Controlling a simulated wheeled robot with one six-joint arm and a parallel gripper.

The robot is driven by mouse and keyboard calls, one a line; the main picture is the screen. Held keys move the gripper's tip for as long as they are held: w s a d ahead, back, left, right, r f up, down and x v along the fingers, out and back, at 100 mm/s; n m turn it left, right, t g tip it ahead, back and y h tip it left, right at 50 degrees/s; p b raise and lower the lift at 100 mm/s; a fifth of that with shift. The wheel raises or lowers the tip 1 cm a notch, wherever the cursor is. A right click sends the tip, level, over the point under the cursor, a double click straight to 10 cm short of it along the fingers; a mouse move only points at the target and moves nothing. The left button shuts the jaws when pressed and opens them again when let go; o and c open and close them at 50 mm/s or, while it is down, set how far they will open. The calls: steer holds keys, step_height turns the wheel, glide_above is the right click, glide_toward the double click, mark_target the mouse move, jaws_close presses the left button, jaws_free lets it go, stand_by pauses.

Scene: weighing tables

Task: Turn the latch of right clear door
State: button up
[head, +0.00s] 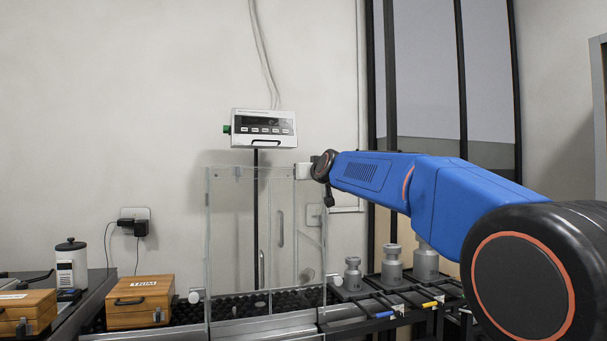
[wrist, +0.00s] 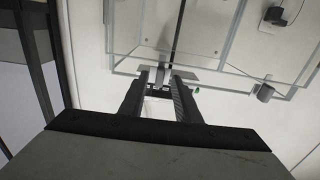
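The clear enclosure (head: 209,250) stands in the middle of the head view, with upright clear panes and pale handles. A pale knob-like part (head: 334,280), possibly the right door's latch, is low at its right side. My gripper (wrist: 160,73) shows in the wrist view with two dark fingers apart. A small grey upright piece (wrist: 161,77) appears between or just beyond the tips; I cannot tell whether they touch it. In the head view my wrist is at the enclosure's upper right corner, and the fingers are not clearly seen.
A display box (head: 263,128) is on a dark post behind the enclosure. Metal weights (head: 392,264) stand on the right. Wooden boxes (head: 140,300) and a white canister (head: 71,265) are at the left. The wall sockets (head: 135,221) have plugs and cables.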

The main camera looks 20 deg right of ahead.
steer(key=s, duration=1.6)
steer(key=s+a+f+g, duration=0.1)
steer(key=s+f+g, duration=0.1)
steer(key=s+f, duration=0.5)
steer(key=s+a+f+g+y, duration=0.1)
steer(key=s+a+f+g, duration=0.2)
steer(key=f, duration=0.8)
steer(key=s+f+g, duration=0.2)
steer(key=s+f, duration=0.4)
steer(key=f, duration=0.3)
steer(key=s+d+f+g+h, duration=0.1)
steer(key=s+f+g, duration=0.5)
steer(key=s+f, duration=1.5)
step_height(320, 180, down, 2)
steer(key=shift+s+d+f, duration=0.15)
steer(key=shift+s+d, duration=0.25)
steer(key=shift+d, duration=0.05)
